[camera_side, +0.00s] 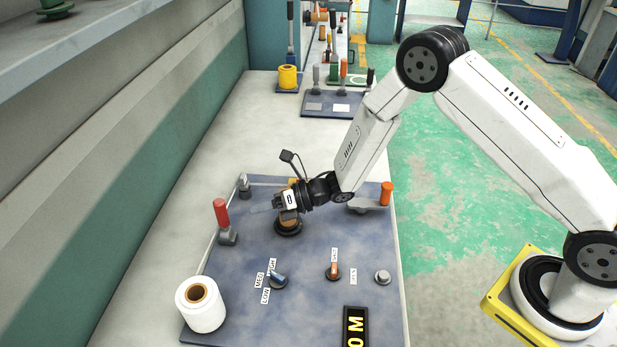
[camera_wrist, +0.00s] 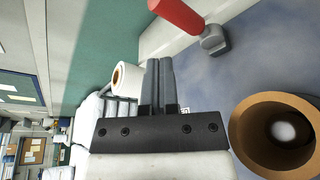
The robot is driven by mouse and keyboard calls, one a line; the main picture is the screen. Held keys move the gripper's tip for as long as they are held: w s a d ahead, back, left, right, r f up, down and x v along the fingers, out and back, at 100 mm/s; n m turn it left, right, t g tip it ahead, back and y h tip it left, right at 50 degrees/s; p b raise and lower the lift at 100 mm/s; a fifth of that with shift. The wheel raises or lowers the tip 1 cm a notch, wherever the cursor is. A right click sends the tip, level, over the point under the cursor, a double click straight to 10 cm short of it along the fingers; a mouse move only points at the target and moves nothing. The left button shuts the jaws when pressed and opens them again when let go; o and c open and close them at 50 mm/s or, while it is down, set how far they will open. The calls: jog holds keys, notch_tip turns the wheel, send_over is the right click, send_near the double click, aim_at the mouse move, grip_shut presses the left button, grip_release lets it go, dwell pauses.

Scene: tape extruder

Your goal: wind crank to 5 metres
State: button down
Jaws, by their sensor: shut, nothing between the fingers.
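The crank, with an orange knob (camera_side: 386,193) on a grey arm, sits at the right edge of the blue panel (camera_side: 235,285). A black display (camera_side: 355,328) at the front of the panel shows a yellow "0 M", cut off by the picture's edge. My gripper (camera_side: 275,204) is over the panel's back middle, left of the crank and apart from it. In the wrist view its two grey fingers (camera_wrist: 158,68) are together with nothing between them. The crank is not seen in the wrist view.
A brown cardboard core (camera_wrist: 275,135) is right beside my gripper. A red-handled lever (camera_side: 221,212) stands to the left. A white tape roll (camera_side: 202,305) is at the front left. A blue selector knob (camera_side: 278,280) and an orange switch (camera_side: 334,270) lie in front.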

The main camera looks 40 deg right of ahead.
jog(key=c, duration=1.3)
grip_release()
jog(key=o, duration=0.9)
jog(key=shift+r, duration=0.2)
notch_tip(320, 180, up, 8)
jog(key=w+d+f+m+t+h, duration=0.1)
jog(key=w+d+m+h, duration=0.15)
jog(key=d+h, duration=0.55)
jog(key=w+d+f+m+h, duration=0.1)
jog(key=w+d+m+h, duration=0.2)
jog(key=d, duration=0.8)
jog(key=s+d+r+m+g+h, duration=0.1)
jog(key=s+d+m+g, duration=0.3)
jog(key=s, duration=0.4)
jog(key=s+d+r+m+g+h, duration=0.1)
jog(key=s+d+m+g, duration=0.2)
jog(key=s+d+g, duration=0.35)
jog(key=shift+n+t, duration=0.25)
jog(key=shift+t, duration=0.6)
jog(key=shift+s+d+f, duration=0.1)
jog(key=shift+s+f, duration=0.2)
jog(key=shift+f, duration=0.55)
jog(key=shift+s+a+f, duration=0.1)
jog(key=shift+s+f, duration=0.2)
jog(key=shift+f, duration=0.6)
jog(key=shift+s+d+f, duration=0.1)
jog(key=shift+s+f, duration=0.2)
jog(key=shift+f, duration=0.55)
